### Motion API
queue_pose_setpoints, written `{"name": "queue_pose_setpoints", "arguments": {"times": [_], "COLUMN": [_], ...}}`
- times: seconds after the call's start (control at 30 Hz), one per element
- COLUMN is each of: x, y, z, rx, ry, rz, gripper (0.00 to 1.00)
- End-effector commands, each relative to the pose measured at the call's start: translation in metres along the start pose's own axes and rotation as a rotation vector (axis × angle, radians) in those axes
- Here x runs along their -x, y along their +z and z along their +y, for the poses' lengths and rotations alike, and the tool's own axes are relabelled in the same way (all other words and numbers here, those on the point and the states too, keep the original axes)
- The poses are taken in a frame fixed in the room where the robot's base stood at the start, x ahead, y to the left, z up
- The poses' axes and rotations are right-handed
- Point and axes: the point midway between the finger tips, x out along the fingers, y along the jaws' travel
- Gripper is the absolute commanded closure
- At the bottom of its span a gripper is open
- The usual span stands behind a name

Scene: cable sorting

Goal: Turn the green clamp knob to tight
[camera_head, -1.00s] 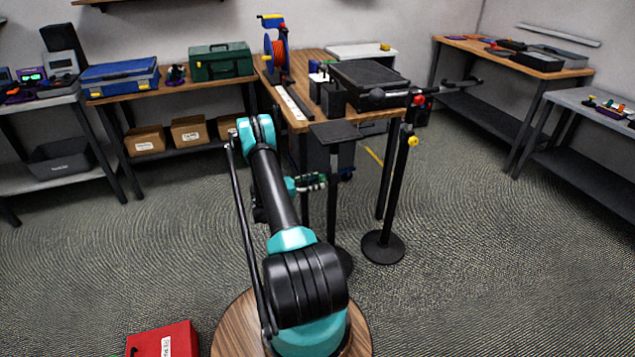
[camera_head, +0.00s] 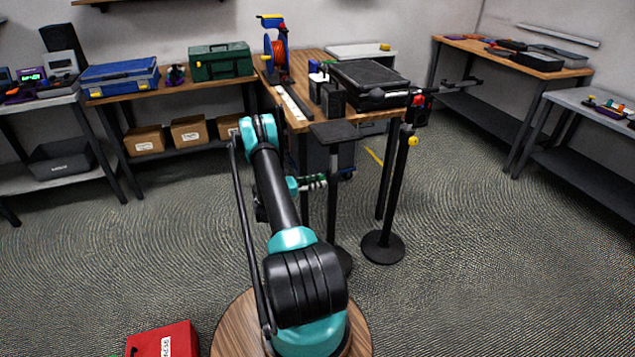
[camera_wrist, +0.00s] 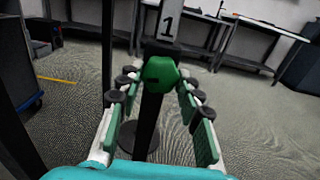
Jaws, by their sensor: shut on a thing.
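The green clamp knob (camera_wrist: 160,70) is on a dark upright post in the wrist view, with a small dark mark on its face. My gripper (camera_wrist: 157,75) has its two green-padded fingers on either side of the knob and is shut on it. In the head view my gripper (camera_head: 313,181) is at the black stand's post (camera_head: 332,205), below its flat top plate (camera_head: 335,131). The knob is not clearly visible there. I cannot read from the mark how tight it is.
A plate marked "1" (camera_wrist: 168,20) is just above the knob. A second black stand with a yellow knob (camera_head: 413,141) is to the right. A wooden workbench (camera_head: 313,68) is behind. A red box (camera_head: 165,342) is on the floor at front left. Floor on both sides is open.

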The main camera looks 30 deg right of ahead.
Motion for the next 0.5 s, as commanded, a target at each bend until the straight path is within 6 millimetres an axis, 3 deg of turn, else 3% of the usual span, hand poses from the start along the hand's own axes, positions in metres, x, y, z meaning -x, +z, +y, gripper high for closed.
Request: {"name": "queue_pose_setpoints", "arguments": {"times": [0.27,0.5], "x": [0.0000,0.0000], "y": [-0.0001,-0.0001], "z": [0.0000,0.0005], "rx": [-0.092,-0.281], "ry": [0.000,0.000], "rz": [0.000,0.000], "gripper": [0.94,0.94]}}
